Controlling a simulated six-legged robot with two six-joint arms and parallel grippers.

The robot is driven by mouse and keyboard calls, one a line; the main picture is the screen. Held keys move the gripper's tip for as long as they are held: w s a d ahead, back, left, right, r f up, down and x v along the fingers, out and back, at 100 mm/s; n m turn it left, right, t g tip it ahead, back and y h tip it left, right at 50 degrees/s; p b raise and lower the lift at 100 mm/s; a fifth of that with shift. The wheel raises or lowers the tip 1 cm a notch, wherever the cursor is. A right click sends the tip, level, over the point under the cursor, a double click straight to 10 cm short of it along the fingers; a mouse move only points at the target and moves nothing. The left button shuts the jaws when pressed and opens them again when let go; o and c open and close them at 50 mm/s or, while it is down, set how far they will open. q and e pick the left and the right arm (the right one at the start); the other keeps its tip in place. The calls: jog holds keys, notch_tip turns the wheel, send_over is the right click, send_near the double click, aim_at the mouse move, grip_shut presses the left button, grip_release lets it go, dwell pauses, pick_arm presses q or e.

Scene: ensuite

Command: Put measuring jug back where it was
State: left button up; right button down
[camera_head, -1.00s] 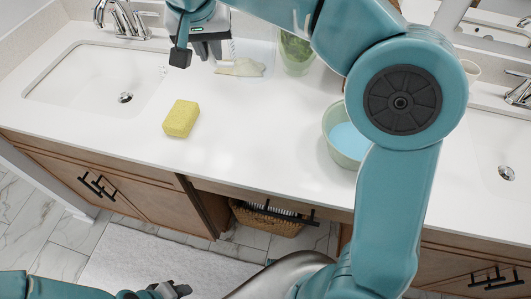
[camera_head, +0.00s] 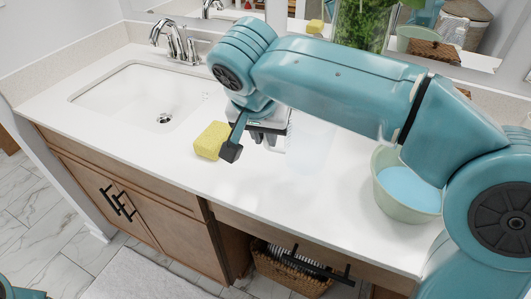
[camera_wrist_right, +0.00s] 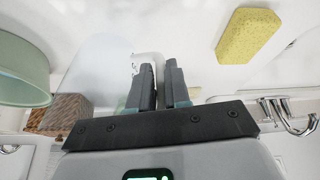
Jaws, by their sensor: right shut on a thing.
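The measuring jug (camera_head: 312,150) is clear and hard to see against the white counter. In the wrist view the jug (camera_wrist_right: 98,65) is a pale see-through body left of the fingers, with a whitish handle (camera_wrist_right: 148,60) at the fingertips. My right gripper (camera_head: 252,142) is shut on the jug, seemingly at its handle; the fingers also show in the wrist view (camera_wrist_right: 165,88). The grip is partly hidden by the fingers. I cannot tell whether the jug's base touches the counter. My left gripper is out of view.
A yellow sponge (camera_head: 210,139) lies close left of my right gripper. A green bowl with blue inside (camera_head: 408,190) stands right on the counter (camera_head: 270,190). A sink (camera_head: 140,95) with a faucet (camera_head: 175,42) is at left. A plant (camera_head: 362,25) stands behind my arm.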

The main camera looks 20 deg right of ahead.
notch_tip(320, 180, down, 4)
jog(key=shift+w+f+b, duration=0.1)
jog(key=shift+b, duration=0.35)
jog(key=c, duration=1.5)
grip_release()
jog(key=shift+f, duration=0.15)
jog(key=o, duration=0.4)
